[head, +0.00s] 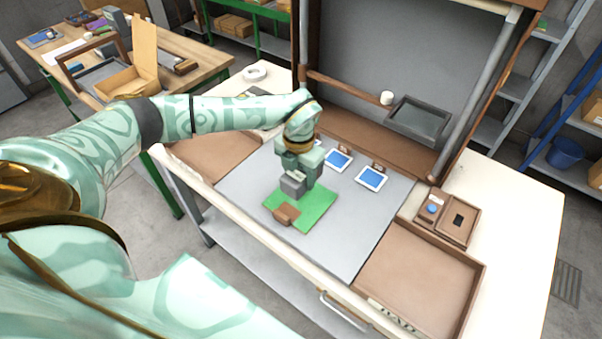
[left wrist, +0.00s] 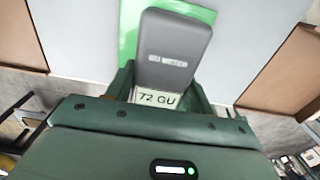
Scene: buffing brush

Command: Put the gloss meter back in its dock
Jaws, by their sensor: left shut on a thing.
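My left gripper (head: 300,172) is shut on the gloss meter (head: 292,185), a grey block, above or at the far-left part of a green mat (head: 318,208). I cannot tell whether the meter touches the mat. In the left wrist view the gloss meter (left wrist: 172,50) sits between the fingers, with a display reading "72 GU". A brown wooden box (head: 466,222) with a dark slot, beside a blue round button, stands right of the grey work surface; it may be the dock, but I cannot tell. My right gripper is out of view.
A small brown block (head: 286,214) lies on the mat's near edge. An empty brown tray (head: 425,275) is at front right. A dark tray (head: 418,120) and rail stand at the back. The grey surface (head: 350,230) right of the mat is clear.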

